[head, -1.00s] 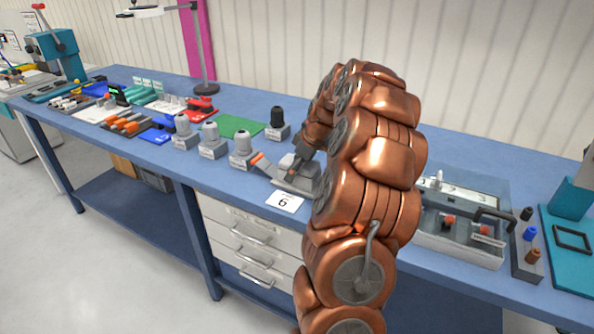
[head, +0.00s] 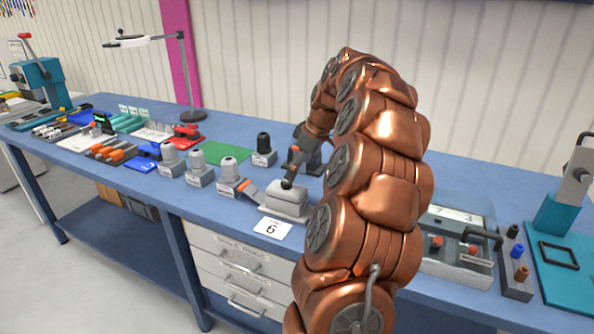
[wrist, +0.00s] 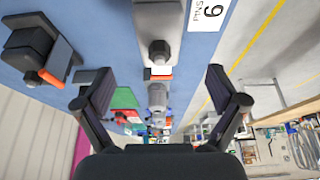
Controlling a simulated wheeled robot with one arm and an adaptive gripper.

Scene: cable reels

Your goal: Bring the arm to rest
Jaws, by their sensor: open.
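My copper-coloured arm (head: 380,180) arches up over the blue bench and bends down at its far end. My gripper (head: 291,170) is dark and hangs over a grey block with a dark bolt on top (head: 288,197). In the wrist view my gripper (wrist: 157,80) has its two dark fingers spread wide, with nothing held between them. The grey block (wrist: 158,22) with its bolt shows there beyond the fingers, apart from them. The arm hides part of the bench behind it.
A number 6 card (head: 271,228) lies in front of the block. Grey-knobbed holders (head: 229,180) and a black-knobbed holder (head: 263,150) stand to the left. A clear bin (head: 460,265) and a teal press (head: 560,225) stand right. A lamp (head: 188,85) stands at the back.

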